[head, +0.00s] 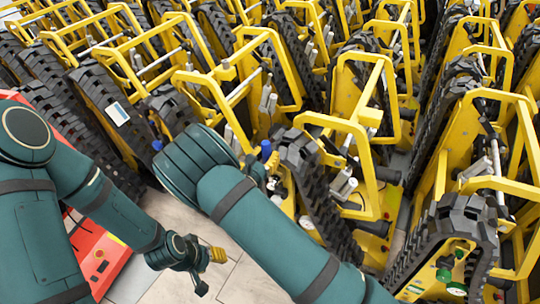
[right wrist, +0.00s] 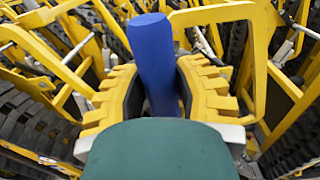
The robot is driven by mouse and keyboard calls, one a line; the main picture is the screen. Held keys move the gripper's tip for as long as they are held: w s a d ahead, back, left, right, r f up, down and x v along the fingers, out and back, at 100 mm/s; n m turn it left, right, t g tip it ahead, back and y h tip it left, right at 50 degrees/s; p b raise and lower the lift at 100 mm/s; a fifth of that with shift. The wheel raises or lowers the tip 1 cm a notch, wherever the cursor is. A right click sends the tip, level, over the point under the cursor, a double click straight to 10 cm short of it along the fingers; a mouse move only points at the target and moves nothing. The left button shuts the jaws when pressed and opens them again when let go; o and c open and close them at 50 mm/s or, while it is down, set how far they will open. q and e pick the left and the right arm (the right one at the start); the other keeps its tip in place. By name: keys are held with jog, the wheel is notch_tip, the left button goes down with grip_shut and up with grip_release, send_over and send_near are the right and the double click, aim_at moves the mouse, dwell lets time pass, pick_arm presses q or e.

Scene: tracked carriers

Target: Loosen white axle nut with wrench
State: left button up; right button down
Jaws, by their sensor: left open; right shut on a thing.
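My right gripper (right wrist: 158,92) is shut on an upright blue bar (right wrist: 156,60), with a yellow ridged pad on each side of it. The bar looks like the wrench's handle; its lower end is hidden behind my gripper. In the head view a bit of blue (head: 265,149) shows beside my right forearm, which hides most of that gripper. My left gripper (head: 208,268) is open and empty above the floor at lower left. A small whitish round part (head: 345,187) shows on a carrier right of my right arm; I cannot tell whether it is the white axle nut.
Yellow-framed carriers with black tracks (head: 320,205) stand in close rows and leave narrow gaps. A red machine (head: 98,262) is at the left, partly behind my left arm. Bare tiled floor (head: 240,285) lies between my arms. A green knob (head: 457,289) is at lower right.

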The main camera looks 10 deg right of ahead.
jog(key=shift+w+a, duration=0.1)
dwell(0.3)
jog(key=shift+w+a, duration=0.15)
jog(key=shift+s+d, duration=0.25)
jog(key=shift+d, duration=0.05)
jog(key=shift+s+a, duration=0.1)
jog(key=shift+s, duration=0.05)
dwell(0.4)
jog(key=shift+v, duration=1.65)
